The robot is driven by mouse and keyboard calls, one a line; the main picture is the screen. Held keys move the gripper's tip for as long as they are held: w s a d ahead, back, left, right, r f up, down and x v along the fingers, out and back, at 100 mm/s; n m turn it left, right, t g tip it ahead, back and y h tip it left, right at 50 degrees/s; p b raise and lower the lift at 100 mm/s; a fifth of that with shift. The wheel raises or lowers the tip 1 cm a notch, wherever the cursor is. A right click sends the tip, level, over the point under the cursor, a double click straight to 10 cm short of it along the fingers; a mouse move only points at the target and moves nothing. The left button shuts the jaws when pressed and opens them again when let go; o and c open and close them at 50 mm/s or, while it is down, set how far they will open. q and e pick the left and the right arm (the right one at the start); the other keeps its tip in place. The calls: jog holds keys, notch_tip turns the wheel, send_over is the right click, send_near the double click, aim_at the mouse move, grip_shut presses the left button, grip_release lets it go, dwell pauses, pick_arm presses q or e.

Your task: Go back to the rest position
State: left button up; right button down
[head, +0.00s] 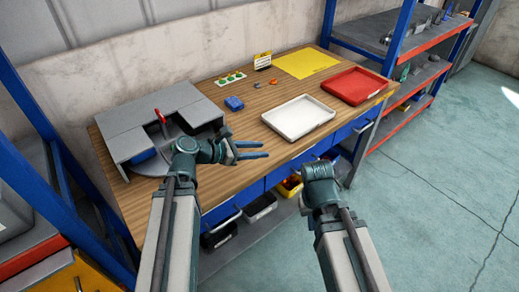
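My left gripper (262,150) is over the front part of the wooden workbench (190,192), to the right of the grey fixture. Its two dark fingers point right and stand apart, with nothing between them. My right gripper (320,171) is in front of the bench edge, near the blue drawers. Its wrist shows but its fingers are hidden, so I cannot see whether it holds anything.
A grey fixture (165,105) with a red part (159,116) stands at the bench's left. A white tray (299,117), red tray (354,86), yellow sheet (306,62) and small blue part (234,103) lie on the bench. Shelving flanks it; open floor (440,200) is at right.

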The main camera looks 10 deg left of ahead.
dwell(0.3)
pick_arm(q)
jog(key=s+d+f+m+g+y+p, duration=0.4)
jog(key=s+d+f+m+g, duration=0.3)
jog(key=m, duration=0.6)
jog(key=s+m+g+y+p, duration=0.1)
jog(key=s+m+y+p, duration=0.2)
jog(key=m, duration=1.2)
jog(key=s+y, duration=0.3)
jog(key=y, duration=0.2)
jog(key=shift+s+d+r+g, duration=0.25)
jog(key=shift+s+g, duration=0.05)
jog(key=shift+g, duration=0.1)
